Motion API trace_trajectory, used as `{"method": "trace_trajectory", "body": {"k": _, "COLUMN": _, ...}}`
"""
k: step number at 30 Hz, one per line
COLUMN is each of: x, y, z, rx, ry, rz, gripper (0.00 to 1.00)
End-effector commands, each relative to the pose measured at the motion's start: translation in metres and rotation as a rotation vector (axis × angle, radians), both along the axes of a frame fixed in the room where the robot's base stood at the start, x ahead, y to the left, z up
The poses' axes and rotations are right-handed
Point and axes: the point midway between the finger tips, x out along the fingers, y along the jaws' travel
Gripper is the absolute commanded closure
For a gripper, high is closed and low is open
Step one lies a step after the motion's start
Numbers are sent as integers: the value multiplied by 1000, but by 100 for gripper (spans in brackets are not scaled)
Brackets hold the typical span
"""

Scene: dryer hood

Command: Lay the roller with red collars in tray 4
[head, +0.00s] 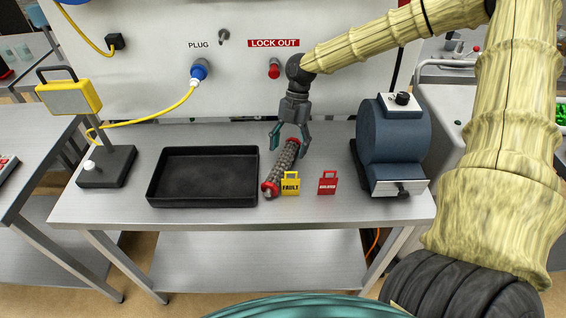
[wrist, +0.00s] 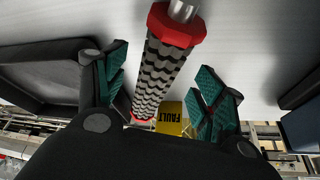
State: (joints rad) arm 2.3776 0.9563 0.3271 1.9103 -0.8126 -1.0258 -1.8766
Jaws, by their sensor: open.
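The roller with red collars (head: 282,166) lies on the steel bench, running from near-left to far-right. It has a dark ridged body, a red collar at each end and a metal shaft tip. It also shows in the wrist view (wrist: 161,77), between the fingers. My gripper (head: 289,142) points down over the roller's far part, fingers spread to either side of it. In the wrist view my gripper (wrist: 160,95) is open, with gaps between its teal pads and the roller. A black empty tray (head: 204,203) stands left of the roller; I see no number on it.
A yellow FAULT tag (head: 290,183) stands close beside the roller's near end, and a red tag (head: 327,183) is further right. A blue machine (head: 393,145) stands at the bench's right. A yellow lamp (head: 70,98) on a black base stands at the left.

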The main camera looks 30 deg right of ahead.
Motion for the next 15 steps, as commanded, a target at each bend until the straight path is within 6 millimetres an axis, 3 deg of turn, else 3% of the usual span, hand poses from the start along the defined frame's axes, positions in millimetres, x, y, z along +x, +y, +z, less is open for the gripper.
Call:
{"method": "trace_trajectory", "body": {"k": 9, "x": -5, "y": 8, "z": -22, "rx": 0, "ry": 0, "rz": 1, "gripper": 31}}
{"method": "trace_trajectory", "body": {"k": 15, "x": -6, "y": 8, "z": -24, "rx": -1, "ry": -1, "rz": 1, "gripper": 31}}
